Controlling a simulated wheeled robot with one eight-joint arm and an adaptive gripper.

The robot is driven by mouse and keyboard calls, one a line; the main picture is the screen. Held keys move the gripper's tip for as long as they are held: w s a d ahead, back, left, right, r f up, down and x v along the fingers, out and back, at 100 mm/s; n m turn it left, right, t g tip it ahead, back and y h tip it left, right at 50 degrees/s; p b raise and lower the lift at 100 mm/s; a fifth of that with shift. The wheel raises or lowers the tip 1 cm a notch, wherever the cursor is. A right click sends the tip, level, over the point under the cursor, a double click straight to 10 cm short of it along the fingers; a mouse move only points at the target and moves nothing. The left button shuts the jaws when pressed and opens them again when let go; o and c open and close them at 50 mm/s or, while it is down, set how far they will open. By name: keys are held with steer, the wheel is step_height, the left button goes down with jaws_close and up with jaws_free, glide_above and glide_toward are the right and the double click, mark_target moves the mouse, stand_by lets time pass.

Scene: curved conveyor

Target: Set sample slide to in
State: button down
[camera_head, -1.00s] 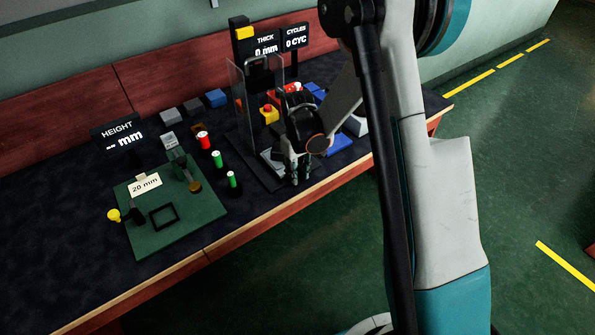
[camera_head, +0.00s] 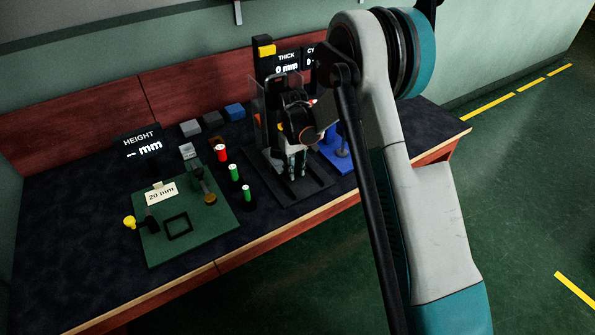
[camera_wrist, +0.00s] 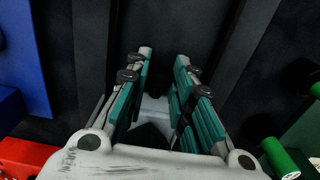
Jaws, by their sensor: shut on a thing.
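My gripper (camera_head: 298,165) is low over the dark rail base (camera_head: 305,191) of the press station, beside the clear guard. In the wrist view its two teal-padded fingers (camera_wrist: 160,100) straddle a light grey piece (camera_wrist: 154,107) between two dark rails, and they are shut on it. This grey piece appears to be the sample slide. My fingers and arm hide most of it in the head view. The THICK display (camera_head: 287,62) above the station reads 0 mm.
A green fixture plate (camera_head: 185,235) with a 20 mm label lies to the left. Red and green cylinders (camera_head: 221,153) stand between it and the rails. A blue block (camera_head: 338,155) is close on the right. The bench front edge is clear.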

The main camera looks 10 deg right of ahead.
steer(key=shift+w+a, duration=0.1)
steer(key=shift+w, duration=0.15)
steer(key=c, duration=1.4)
jaws_free()
steer(key=shift+r, duration=0.1)
step_height(320, 180, up, 12)
steer(key=shift+s, duration=0.1)
